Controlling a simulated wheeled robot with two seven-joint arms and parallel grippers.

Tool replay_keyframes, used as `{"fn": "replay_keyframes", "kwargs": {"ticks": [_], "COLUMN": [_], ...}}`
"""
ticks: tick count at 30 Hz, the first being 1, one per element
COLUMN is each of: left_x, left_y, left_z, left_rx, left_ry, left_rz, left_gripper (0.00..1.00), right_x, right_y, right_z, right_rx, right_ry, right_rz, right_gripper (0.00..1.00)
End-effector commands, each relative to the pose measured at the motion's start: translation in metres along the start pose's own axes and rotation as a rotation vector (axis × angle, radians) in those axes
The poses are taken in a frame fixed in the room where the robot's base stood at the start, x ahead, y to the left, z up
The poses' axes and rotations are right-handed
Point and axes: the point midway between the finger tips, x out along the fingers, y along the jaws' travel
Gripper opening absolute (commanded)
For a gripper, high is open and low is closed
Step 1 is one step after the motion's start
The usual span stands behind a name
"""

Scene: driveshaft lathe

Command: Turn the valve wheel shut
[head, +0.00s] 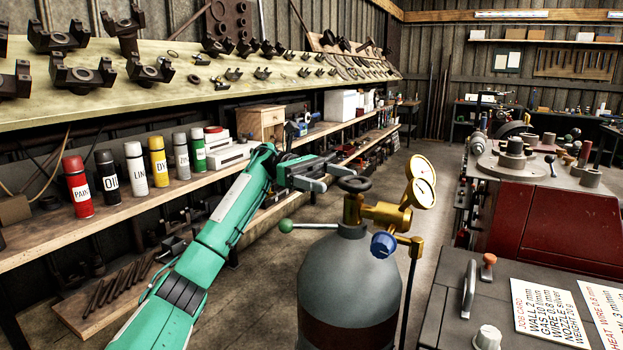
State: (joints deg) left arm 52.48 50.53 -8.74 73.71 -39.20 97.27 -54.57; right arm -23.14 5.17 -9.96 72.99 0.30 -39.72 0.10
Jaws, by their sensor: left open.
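My left gripper (338,176) is at the end of the green arm that comes in from the lower left. My right gripper is not in view.
A shelf with several spray cans (135,177) runs along the left wall below a bench of metal parts. A grey cabinet top (540,310) with printed cards stands at the lower right. A red machine (545,228) stands behind it. Bare floor shows around the cylinder.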

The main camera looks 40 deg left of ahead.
Motion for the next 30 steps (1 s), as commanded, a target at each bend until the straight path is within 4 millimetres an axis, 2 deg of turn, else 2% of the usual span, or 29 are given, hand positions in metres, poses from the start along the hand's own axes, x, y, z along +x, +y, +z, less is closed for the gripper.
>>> {"fn": "replay_keyframes", "kwargs": {"ticks": [1,3,10,16,30], "left_x": [-0.013,-0.027,-0.056,-0.063,-0.063], "left_y": [0.0,0.0,0.0,0.0,0.0], "left_z": [-0.001,0.0,0.0,0.0,0.0], "left_rx": [0.001,0.001,0.001,0.001,0.0], "left_ry": [-0.002,-0.002,-0.001,0.0,-0.001], "left_rz": [0.003,0.002,0.0,-0.001,-0.001], "left_gripper": [0.82,0.82,0.82,0.82,0.82], "right_x": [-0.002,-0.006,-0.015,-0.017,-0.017], "right_y": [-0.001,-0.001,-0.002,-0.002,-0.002], "right_z": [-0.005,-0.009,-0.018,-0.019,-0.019], "right_rx": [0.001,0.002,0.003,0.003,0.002], "right_ry": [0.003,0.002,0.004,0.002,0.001], "right_rz": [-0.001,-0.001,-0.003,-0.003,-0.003], "right_gripper": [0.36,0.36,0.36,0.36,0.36]}}
